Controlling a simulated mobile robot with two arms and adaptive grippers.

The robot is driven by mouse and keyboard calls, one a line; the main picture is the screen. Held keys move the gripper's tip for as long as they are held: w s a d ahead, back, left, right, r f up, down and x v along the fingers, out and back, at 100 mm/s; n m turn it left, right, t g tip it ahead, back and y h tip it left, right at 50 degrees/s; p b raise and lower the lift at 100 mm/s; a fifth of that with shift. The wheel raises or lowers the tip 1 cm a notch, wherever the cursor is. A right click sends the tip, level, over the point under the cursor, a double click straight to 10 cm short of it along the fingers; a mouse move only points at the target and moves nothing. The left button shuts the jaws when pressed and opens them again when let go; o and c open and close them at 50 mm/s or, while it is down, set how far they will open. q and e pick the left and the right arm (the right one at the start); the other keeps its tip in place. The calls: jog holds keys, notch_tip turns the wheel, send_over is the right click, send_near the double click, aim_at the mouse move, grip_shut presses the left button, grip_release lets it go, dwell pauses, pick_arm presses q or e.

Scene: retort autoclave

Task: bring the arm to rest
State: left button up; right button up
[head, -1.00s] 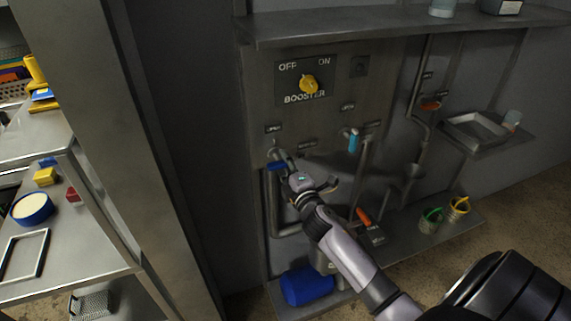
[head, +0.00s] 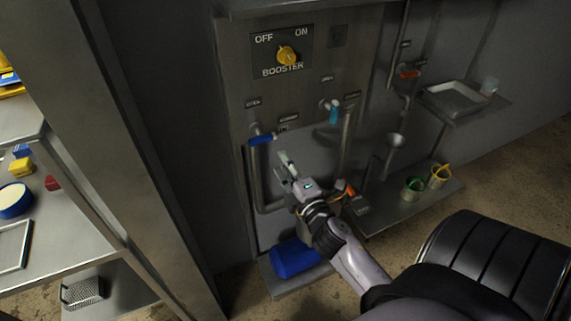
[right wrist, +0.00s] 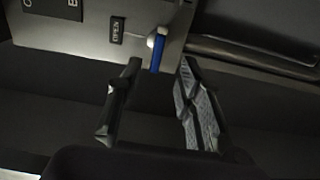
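My right gripper (head: 286,168) is in front of the booster panel, below and a little right of the blue valve handle (head: 262,140). In the right wrist view my right gripper (right wrist: 157,88) has its two fingers apart with nothing between them. The blue handle also shows there (right wrist: 157,52), beyond the fingertips and beside an OPEN label. The handle and the fingers look apart. My left gripper is in neither view.
The panel carries a yellow booster knob (head: 287,56) and a light blue handle (head: 334,115). A blue container (head: 294,258) stands below my arm. A metal rack (head: 70,240) stands at the left.

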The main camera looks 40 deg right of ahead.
dwell(0.5)
jog(key=s+a+f+m+g+y, duration=0.1)
jog(key=s+a+f+m+g, duration=0.2)
jog(key=f, duration=0.9)
jog(key=s+a+f+m+g+y, duration=0.1)
jog(key=s+f+m+g, duration=0.2)
jog(key=f, duration=0.9)
jog(key=s+a+f+m+g+y, duration=0.15)
jog(key=s+f, duration=0.35)
jog(key=f, duration=0.8)
jog(key=s+a+f+m+g, duration=0.1)
jog(key=s+a+f+g, duration=0.1)
jog(key=s+f, duration=0.4)
jog(key=s+a+f+m+g, duration=0.2)
jog(key=s+f+g, duration=0.2)
jog(key=s, duration=0.9)
jog(key=s+a+f+m+g, duration=0.2)
jog(key=s+f+g, duration=0.1)
jog(key=s+f, duration=0.5)
jog(key=s+y, duration=0.1)
jog(key=s, duration=0.1)
jog(key=shift+s+a, duration=0.35)
jog(key=shift+a, duration=0.05)
jog(key=shift+s, duration=0.1)
